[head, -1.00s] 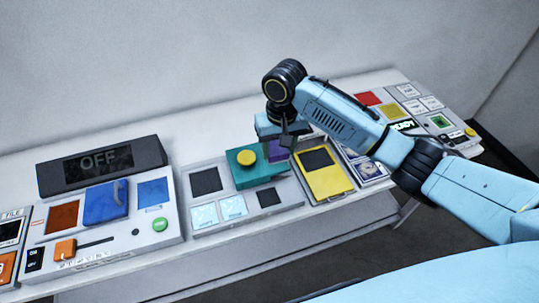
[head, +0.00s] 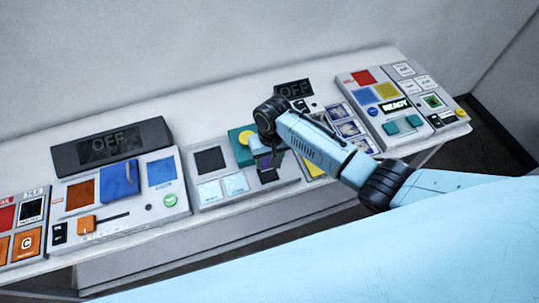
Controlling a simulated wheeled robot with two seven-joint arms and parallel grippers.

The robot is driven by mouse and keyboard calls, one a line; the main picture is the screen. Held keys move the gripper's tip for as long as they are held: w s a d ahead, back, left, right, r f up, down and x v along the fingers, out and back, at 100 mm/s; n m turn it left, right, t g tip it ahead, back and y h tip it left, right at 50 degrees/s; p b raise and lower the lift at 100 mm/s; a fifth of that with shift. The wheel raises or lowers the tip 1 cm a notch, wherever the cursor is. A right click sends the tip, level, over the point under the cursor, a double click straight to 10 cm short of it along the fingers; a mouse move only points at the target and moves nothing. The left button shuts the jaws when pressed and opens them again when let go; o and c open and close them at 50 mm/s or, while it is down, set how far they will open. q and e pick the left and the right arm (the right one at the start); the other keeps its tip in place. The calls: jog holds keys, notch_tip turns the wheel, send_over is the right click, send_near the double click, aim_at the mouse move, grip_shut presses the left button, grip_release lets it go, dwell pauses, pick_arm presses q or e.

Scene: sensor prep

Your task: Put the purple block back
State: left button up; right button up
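The purple block (head: 276,160) is at my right gripper (head: 267,160), mostly hidden by the fingers and wrist. The gripper appears shut on it. They are over the grey middle panel, just above its small dark square (head: 268,176). I cannot tell whether the block touches the panel. The panel also has a larger dark square (head: 210,160) at its upper left and two pale tiles (head: 222,187) at its lower left. My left gripper is not in view.
A teal box with a yellow button (head: 243,139) stands right behind my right gripper. A console with an OFF display (head: 110,144) is to the left. A READY panel (head: 395,105) stands at the right.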

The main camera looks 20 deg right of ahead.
jog(key=shift+f, duration=0.65)
notch_tip(320, 180, down, 3)
jog(key=b, duration=0.4)
jog(key=shift+f+b, duration=0.55)
jog(key=shift+f, duration=0.55)
jog(key=shift+s+p, duration=0.15)
jog(key=shift+p, duration=0.55)
jog(key=shift+f, duration=0.65)
dwell(0.7)
jog(key=o, duration=1.3)
jog(key=shift+c, duration=0.2)
jog(key=shift+r, duration=0.15)
